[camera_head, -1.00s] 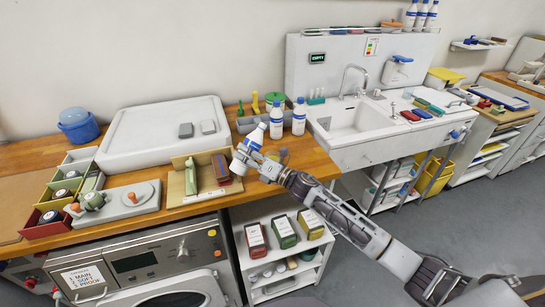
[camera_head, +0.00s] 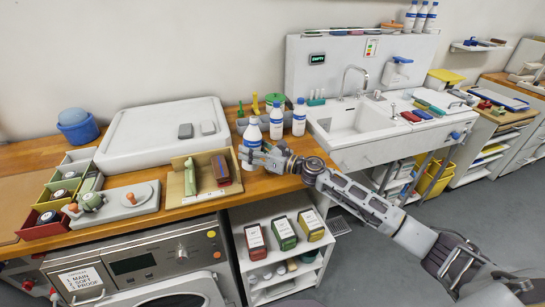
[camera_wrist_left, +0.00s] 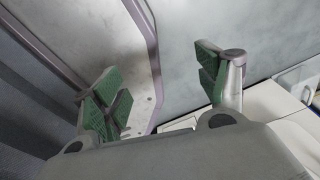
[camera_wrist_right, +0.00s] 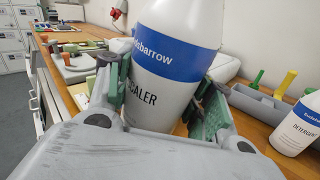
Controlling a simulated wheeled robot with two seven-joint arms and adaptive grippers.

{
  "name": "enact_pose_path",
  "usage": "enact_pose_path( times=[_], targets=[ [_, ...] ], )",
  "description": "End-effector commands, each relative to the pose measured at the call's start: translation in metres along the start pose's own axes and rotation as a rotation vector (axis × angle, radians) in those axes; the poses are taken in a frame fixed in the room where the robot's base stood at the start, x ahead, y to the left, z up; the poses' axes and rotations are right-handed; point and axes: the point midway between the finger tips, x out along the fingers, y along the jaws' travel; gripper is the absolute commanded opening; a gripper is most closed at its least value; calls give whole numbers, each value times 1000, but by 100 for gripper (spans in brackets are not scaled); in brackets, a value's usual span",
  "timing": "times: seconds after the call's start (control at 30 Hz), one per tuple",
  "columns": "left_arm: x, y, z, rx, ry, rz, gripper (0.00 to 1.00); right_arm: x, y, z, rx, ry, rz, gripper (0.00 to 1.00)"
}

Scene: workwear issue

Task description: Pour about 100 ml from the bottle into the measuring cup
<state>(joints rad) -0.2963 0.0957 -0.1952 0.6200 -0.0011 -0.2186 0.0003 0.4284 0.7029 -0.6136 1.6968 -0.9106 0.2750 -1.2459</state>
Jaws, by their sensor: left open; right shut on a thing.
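The bottle (camera_head: 251,147) is white with a blue label band and stands roughly upright at the counter's front edge in the head view. My right gripper (camera_head: 262,158) is shut around its body from the right. In the right wrist view the bottle (camera_wrist_right: 170,65) is between the fingers, its label ending in "SCALER". I cannot tell whether its base touches the counter. I cannot make out the measuring cup; my right gripper and wrist cover part of the counter there. My left gripper (camera_wrist_left: 160,88) shows only in the left wrist view, open and empty.
Two similar white bottles (camera_head: 276,122) (camera_head: 299,117) stand close behind the held bottle. The sink (camera_head: 350,122) lies to the right. The wooden counter (camera_head: 306,160) has bare space near my right wrist.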

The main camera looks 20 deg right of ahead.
Motion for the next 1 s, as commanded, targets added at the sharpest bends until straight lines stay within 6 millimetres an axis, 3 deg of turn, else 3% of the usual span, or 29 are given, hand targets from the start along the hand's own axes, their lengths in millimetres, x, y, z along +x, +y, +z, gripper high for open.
enact_pose_path(
  times=[0.27,0.7,1.0],
  targets=[
    [15,4,-2,-1,4,4,74,-1,-5,-16,-70,18,-1,18],
    [26,-28,-5,6,9,-31,74,-3,-11,-30,-153,42,-2,18],
    [26,-31,-8,7,13,-33,74,-3,-11,-30,-161,45,-2,18]
  ],
)
